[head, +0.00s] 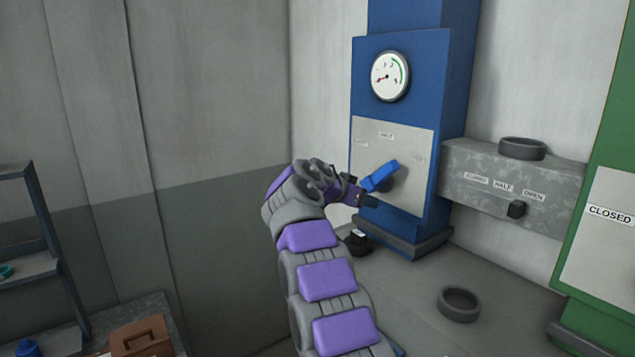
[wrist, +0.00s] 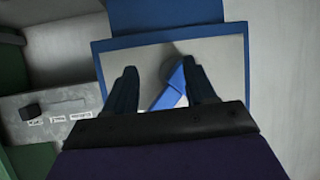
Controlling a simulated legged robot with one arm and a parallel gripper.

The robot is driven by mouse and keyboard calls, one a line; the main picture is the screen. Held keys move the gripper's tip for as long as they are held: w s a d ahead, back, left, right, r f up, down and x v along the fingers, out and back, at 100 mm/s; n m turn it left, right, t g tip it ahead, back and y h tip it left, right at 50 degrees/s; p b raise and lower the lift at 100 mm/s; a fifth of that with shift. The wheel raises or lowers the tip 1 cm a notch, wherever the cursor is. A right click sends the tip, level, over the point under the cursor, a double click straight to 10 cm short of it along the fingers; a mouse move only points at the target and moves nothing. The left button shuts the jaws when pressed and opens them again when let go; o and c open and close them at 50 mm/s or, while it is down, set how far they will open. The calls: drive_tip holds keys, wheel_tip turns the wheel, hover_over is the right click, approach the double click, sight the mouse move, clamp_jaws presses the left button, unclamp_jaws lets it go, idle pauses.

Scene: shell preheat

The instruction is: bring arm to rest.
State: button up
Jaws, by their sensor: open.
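My purple and grey arm reaches up to a blue column (head: 400,110) in the head view. My gripper (head: 366,194) is at the end of the arm, close to a blue lever handle (head: 381,176) on the column's light panel (head: 412,150). In the wrist view my gripper (wrist: 162,88) has its two dark fingers spread apart. The blue handle (wrist: 170,90) shows between and beyond the fingers, tilted on the panel (wrist: 222,62). I see no finger closed on the handle. Whether a finger touches it I cannot tell.
A grey box (head: 510,185) with a dark slider knob juts out right of the column. A dark ring (head: 458,304) lies on the grey surface below. A green cabinet (head: 610,240) stands at the right. A shelf (head: 30,266) and a brown toolbox (head: 140,338) are at the left.

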drive_tip(key=s+d+f+n+g+y+b, duration=0.25)
drive_tip(key=s+f, duration=0.55)
drive_tip(key=s, duration=0.5)
drive_tip(key=s+d+f+n+g+y+b, duration=0.3)
drive_tip(key=s+f, duration=0.4)
drive_tip(key=s, duration=0.6)
drive_tip(key=s+f+n+g+y+b, duration=0.1)
drive_tip(key=s+f+b, duration=0.1)
drive_tip(key=s+f, duration=0.4)
drive_tip(key=s+a+f+n+g+y+b, duration=0.1)
drive_tip(key=s+f, duration=0.5)
drive_tip(key=s, duration=1.1)
drive_tip(key=s+a+f+n+g+y+b, duration=0.1)
drive_tip(key=s+f+g+b, duration=0.2)
drive_tip(key=s, duration=0.9)
wheel_tip(320, 180, down, 4)
drive_tip(key=shift+a+r+b, duration=0.2)
drive_tip(key=shift+a+b, duration=0.05)
drive_tip(key=shift+b, duration=0.1)
drive_tip(key=shift+n+y, duration=0.25)
drive_tip(key=shift+c, duration=0.4)
